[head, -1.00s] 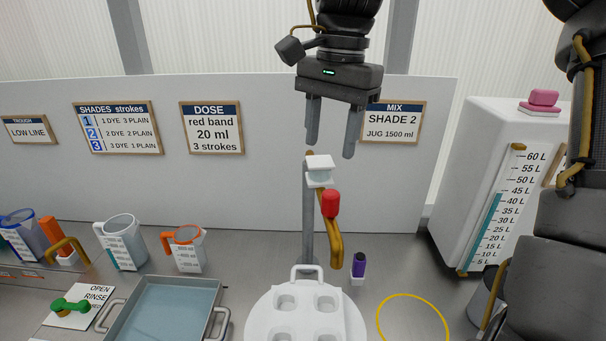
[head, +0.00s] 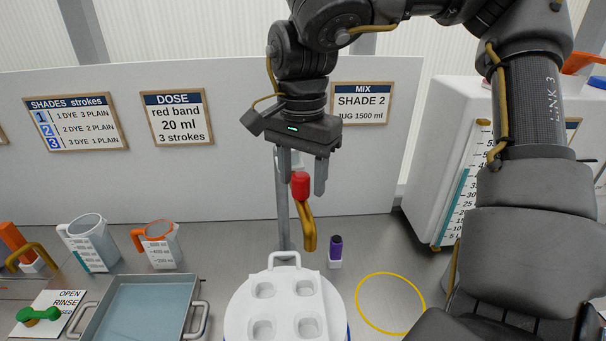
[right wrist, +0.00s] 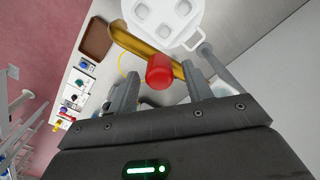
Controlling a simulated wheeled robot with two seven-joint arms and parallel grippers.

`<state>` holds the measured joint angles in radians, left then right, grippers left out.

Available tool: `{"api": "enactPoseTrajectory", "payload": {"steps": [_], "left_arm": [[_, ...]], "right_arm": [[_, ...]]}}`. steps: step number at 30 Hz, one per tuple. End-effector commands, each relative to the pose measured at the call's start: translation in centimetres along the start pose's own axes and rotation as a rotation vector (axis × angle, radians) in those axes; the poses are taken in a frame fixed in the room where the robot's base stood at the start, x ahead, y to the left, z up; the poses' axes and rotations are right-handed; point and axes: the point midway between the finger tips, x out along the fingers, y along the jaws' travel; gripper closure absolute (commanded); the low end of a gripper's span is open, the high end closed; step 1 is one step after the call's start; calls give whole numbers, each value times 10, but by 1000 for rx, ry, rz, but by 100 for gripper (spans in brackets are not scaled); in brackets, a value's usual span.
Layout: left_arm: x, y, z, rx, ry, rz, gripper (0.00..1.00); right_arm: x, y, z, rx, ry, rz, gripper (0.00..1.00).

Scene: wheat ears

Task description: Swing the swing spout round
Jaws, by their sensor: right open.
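The swing spout (head: 308,232) is a brass-coloured pipe on a grey upright post (head: 282,205), and it points down toward the front right. A red knob (head: 300,186) stands on it; it also shows in the right wrist view (right wrist: 160,72). My right gripper (head: 302,182) is open and points down, with the red knob between its fingertips. In the right wrist view a gap shows on both sides of the knob, between the fingers (right wrist: 160,70). The post's top is hidden behind my right gripper. My left gripper is not in view.
A white round carrier with cup-like hollows (head: 251,302) stands below the spout. A purple-topped bottle (head: 336,250) and a yellow ring (head: 361,293) are to its right. A grey tray (head: 88,335) and jugs (head: 91,245) are at left. A panel with signs stands behind.

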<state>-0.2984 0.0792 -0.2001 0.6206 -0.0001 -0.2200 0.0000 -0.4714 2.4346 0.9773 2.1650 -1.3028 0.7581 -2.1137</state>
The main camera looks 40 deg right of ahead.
Motion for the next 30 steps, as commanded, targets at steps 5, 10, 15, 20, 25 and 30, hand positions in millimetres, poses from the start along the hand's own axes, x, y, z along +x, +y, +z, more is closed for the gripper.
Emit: {"api": "enactPoseTrajectory", "payload": {"steps": [5, 10, 15, 20, 25, 30], "left_arm": [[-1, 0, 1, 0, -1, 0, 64], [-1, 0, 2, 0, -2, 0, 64], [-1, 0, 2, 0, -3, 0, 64], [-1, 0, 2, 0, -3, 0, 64], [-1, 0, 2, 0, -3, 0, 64], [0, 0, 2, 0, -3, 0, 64]], "right_arm": [[6, 0, 0, 1, 0, -1, 50], [6, 0, 0, 1, 0, -1, 50], [6, 0, 0, 1, 0, -1, 68], [6, 0, 0, 1, 0, -1, 89], [6, 0, 0, 0, 0, -1, 100], [6, 0, 0, 8, 1, -1, 100]]}}
